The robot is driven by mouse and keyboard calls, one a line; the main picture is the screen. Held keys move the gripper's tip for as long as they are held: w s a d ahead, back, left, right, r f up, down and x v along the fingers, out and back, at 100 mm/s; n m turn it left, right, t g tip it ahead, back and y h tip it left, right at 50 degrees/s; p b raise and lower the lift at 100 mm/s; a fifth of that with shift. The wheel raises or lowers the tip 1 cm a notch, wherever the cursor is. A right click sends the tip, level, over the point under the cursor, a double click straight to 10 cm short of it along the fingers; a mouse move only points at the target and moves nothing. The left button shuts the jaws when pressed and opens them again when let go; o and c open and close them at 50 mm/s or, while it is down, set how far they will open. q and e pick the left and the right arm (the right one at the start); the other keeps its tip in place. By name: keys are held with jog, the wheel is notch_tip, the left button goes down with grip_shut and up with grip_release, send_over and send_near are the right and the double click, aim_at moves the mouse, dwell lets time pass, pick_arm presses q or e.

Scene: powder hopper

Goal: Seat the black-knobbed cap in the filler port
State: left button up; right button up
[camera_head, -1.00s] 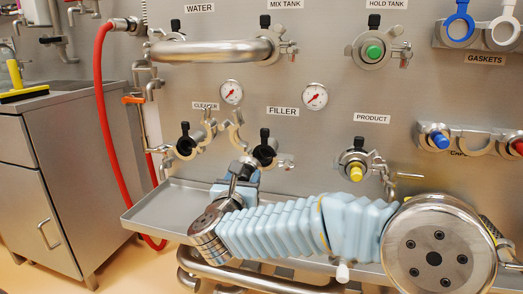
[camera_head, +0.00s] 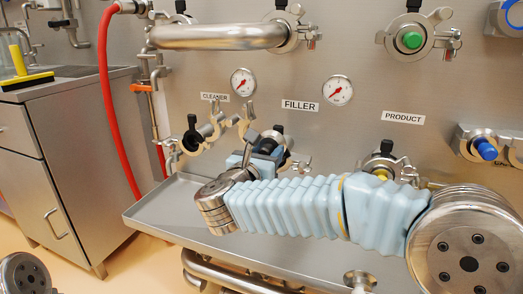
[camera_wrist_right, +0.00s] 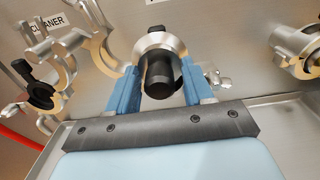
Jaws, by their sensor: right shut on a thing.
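The black-knobbed cap shows in the right wrist view as a steel disc with a dark knob (camera_wrist_right: 160,75) between the blue fingers of my right gripper (camera_wrist_right: 160,88), which is shut on it. In the head view this gripper (camera_head: 264,156) is at the filler port (camera_head: 282,152), under the FILLER label (camera_head: 300,106). Gripper and cap cover most of the port. I cannot tell whether the cap touches the port or sits in it. My left gripper is out of view.
The cleaner port (camera_head: 193,140) and open clamp parts (camera_head: 246,118) are close on the left. The product port (camera_head: 384,166) is on the right, partly behind my arm. A steel tray (camera_head: 165,212) runs below. A steel pipe handle (camera_head: 215,37) juts out above.

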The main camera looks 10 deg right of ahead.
aim_at(270, 145)
jog(key=p+x, duration=0.2)
jog(key=x, duration=0.1)
jog(key=shift+w+d+r+p, duration=0.1)
jog(key=shift+w+r+p, duration=0.05)
jog(key=shift+p, duration=0.15)
jog(key=shift+w+d, duration=0.15)
jog(key=shift+w, duration=0.05)
jog(key=shift+f+b, duration=2.35)
jog(key=shift+b, duration=0.6)
jog(key=shift+f+b, duration=0.5)
jog(key=shift+b, duration=0.45)
jog(key=o, duration=1.2)
jog(key=shift+o, duration=0.2)
jog(key=v, duration=1.4)
jog(key=shift+b, duration=0.45)
